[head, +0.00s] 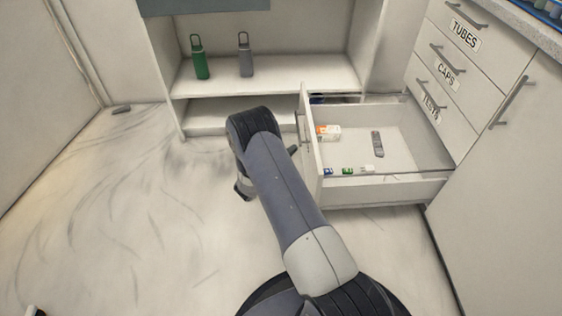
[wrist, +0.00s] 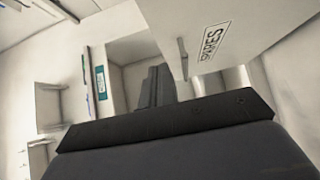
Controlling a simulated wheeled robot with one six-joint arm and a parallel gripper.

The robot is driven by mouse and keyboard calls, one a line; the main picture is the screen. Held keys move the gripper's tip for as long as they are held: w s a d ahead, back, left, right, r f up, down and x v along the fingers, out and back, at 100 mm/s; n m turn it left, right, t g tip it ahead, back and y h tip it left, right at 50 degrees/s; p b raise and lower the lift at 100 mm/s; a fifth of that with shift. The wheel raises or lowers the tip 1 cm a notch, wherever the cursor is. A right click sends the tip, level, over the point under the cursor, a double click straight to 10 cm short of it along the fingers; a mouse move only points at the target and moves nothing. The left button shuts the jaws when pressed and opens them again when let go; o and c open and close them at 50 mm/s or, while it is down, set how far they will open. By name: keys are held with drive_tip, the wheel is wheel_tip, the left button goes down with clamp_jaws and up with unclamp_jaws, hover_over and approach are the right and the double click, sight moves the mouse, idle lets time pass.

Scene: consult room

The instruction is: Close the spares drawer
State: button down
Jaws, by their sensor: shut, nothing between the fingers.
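The spares drawer (head: 395,188) is pulled far out from the bottom of the right-hand cabinet in the head view. Its front panel faces left. In the wrist view the panel carries the label SPARES (wrist: 213,42) and a bar handle (wrist: 183,60). My gripper (head: 244,188) is low, to the left of the drawer front and apart from it, partly hidden behind my arm. It is shut and empty. The dark fingers also show in the wrist view, left of the handle.
The drawer holds an orange and white box (head: 328,132), a dark remote-like item (head: 377,143) and small items along its near side. Closed drawers TUBES, CAPS and TESTS (head: 429,108) are above. A shelf (head: 265,80) bears two bottles. Floor at left is mostly clear.

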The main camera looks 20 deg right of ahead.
sight(312, 143)
drive_tip(key=d, duration=0.4)
drive_tip(key=shift+b, duration=0.4)
drive_tip(key=shift+s+d, duration=0.15)
drive_tip(key=shift+d, duration=0.5)
drive_tip(key=shift+s+d, duration=0.1)
